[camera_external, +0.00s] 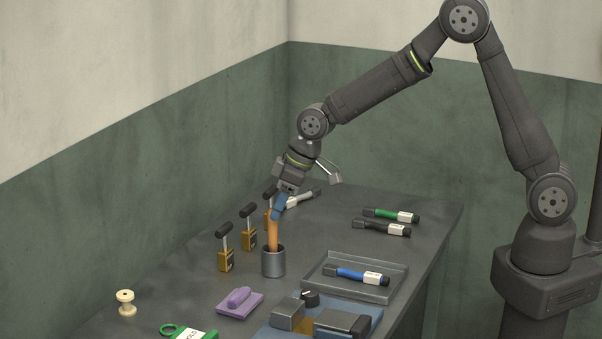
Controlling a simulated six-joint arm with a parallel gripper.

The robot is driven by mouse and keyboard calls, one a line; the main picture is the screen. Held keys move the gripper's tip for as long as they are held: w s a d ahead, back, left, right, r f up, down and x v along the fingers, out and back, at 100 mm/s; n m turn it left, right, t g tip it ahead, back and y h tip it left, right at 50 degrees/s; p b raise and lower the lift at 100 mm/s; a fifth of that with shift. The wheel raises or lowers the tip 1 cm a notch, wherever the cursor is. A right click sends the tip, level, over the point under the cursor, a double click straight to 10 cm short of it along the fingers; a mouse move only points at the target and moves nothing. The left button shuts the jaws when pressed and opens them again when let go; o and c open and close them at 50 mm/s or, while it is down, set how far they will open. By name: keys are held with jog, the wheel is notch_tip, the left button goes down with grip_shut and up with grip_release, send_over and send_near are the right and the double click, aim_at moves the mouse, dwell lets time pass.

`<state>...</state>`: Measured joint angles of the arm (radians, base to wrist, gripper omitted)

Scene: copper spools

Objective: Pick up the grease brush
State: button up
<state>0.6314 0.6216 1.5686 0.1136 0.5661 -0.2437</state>
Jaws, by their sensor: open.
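The jaws are open. The brush's lower end is hidden inside the cup.
Several padlock-like brass blocks with black handles (226,260) stand left of the cup. A tray (395,290) holds a blue marker (358,275). Green (391,215) and black markers (381,228) lie behind.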

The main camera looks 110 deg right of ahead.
aim_at(269, 220)
jog(key=shift+d+x, duration=0.15)
jog(key=shift+x, duration=1.25)
jog(key=shift+d+x, duration=0.2)
jog(key=shift+x, duration=1.15)
jog(key=shift+r, duration=0.15)
grip_shut()
